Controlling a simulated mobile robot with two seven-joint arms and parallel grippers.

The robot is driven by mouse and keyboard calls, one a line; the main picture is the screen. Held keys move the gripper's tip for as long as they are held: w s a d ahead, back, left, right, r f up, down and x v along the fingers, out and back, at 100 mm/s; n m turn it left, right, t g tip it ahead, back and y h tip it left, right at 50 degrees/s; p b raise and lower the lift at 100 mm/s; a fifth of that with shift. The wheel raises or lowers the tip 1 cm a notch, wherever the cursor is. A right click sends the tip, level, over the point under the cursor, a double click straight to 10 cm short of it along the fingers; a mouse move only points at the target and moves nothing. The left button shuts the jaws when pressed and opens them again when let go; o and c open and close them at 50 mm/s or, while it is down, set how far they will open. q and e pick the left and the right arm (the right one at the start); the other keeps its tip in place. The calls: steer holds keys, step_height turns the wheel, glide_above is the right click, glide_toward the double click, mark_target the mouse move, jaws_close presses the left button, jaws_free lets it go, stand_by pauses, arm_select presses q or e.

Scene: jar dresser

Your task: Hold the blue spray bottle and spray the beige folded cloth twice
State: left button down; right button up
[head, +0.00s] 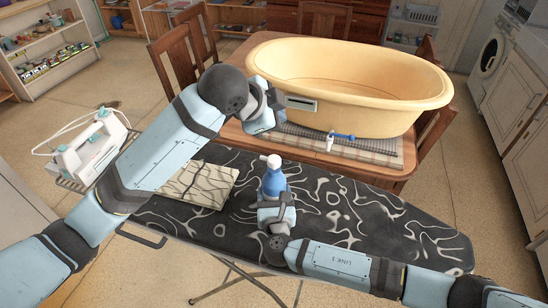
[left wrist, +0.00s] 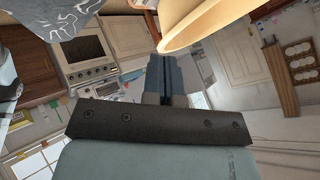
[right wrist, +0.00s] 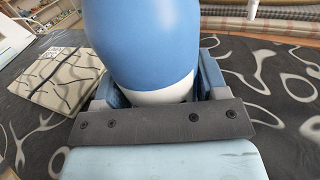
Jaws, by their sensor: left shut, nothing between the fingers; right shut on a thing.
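I cannot tell whether the base touches the board. The beige folded cloth (head: 205,184), with dark wavy lines, lies flat to the left of the bottle, partly behind my left arm; it also shows in the right wrist view (right wrist: 62,76). My left gripper (head: 300,103) is shut and empty, raised near the tub.
The dark patterned ironing board (head: 370,215) has free room on its right. A large yellow tub (head: 400,95) stands on the table behind, with a small blue-and-white item (head: 340,137) before it. A white iron-like appliance (head: 90,148) is at the left end.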

mark_target(275, 161)
arm_select(q)
steer(key=shift+f, duration=4.4)
steer(key=shift+f, duration=0.4)
steer(key=shift+f, duration=0.9)
steer(key=shift+r, duration=1.3)
steer(key=shift+r, duration=2.5)
